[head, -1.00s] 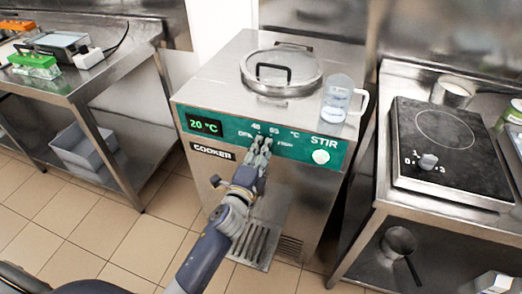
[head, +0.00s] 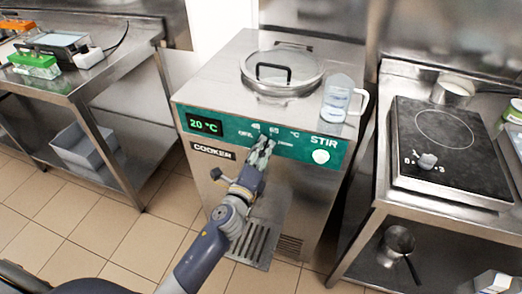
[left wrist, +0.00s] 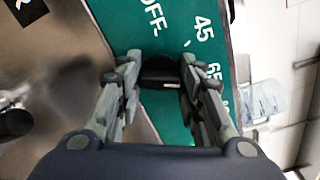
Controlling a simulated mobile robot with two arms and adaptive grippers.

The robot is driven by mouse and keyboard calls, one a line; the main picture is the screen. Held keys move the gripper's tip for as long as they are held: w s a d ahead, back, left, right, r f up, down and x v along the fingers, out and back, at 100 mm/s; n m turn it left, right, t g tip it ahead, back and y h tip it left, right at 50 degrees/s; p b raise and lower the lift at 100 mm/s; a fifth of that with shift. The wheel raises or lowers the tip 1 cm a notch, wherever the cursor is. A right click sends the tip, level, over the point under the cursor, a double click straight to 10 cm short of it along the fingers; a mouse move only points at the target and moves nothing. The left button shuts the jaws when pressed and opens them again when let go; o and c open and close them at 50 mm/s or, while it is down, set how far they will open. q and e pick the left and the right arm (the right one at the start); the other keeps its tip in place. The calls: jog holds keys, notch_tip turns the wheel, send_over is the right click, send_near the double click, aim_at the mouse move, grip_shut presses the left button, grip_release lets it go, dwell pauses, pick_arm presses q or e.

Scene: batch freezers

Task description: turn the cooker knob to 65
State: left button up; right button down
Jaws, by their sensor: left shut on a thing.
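The cooker (head: 285,205) is a steel machine with a green control panel (head: 232,131) across its front. Its display (head: 204,126) reads 20 °C. My left gripper (head: 263,147) is at the panel, just below the printed 45 and 65. In the left wrist view its two fingers (left wrist: 160,76) are shut on the black cooker knob (left wrist: 160,72), one on each side. A short pale mark shows on the knob, roughly toward the 65 side; its exact setting is unclear. OFF, 45 and 65 are legible there. The fingers hide the knob in the head view. My right gripper is out of view.
A clear jug (head: 341,98) and a round lid (head: 282,68) are on top of the cooker. A white STIR button (head: 320,156) is right of the knob. A hotplate (head: 450,150) is on the right counter. A steel table (head: 95,80) stands left.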

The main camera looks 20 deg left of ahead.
pick_arm(q)
jog(key=o, duration=1.1)
jog(key=shift+c, duration=0.2)
jog(key=shift+s, duration=0.1)
jog(key=s, duration=1.1)
jog(key=shift+s+a, duration=0.15)
jog(key=shift+s, duration=0.25)
jog(key=s+f+n+g, duration=0.3)
jog(key=s+f+n, duration=0.1)
jog(key=f, duration=0.8)
jog(key=s+f+n+g, duration=0.3)
jog(key=s+f, duration=0.1)
jog(key=f, duration=0.8)
jog(key=s+f+n+g, duration=0.3)
jog(key=s+f+n, duration=0.1)
jog(key=f, duration=0.9)
jog(key=s+a+f+n+g, duration=0.2)
jog(key=s+f, duration=0.3)
jog(key=s, duration=0.4)
jog(key=s+a+f+n+g, duration=0.2)
jog(key=s+f, duration=0.4)
jog(key=s, duration=0.3)
jog(key=s+a+f+n+g, duration=0.2)
jog(key=s+f+n+g, duration=0.2)
jog(key=s, duration=0.5)
jog(key=shift+s+f+n+y, duration=0.35)
jog(key=shift+f+n, duration=0.4)
jog(key=shift+n, duration=0.25)
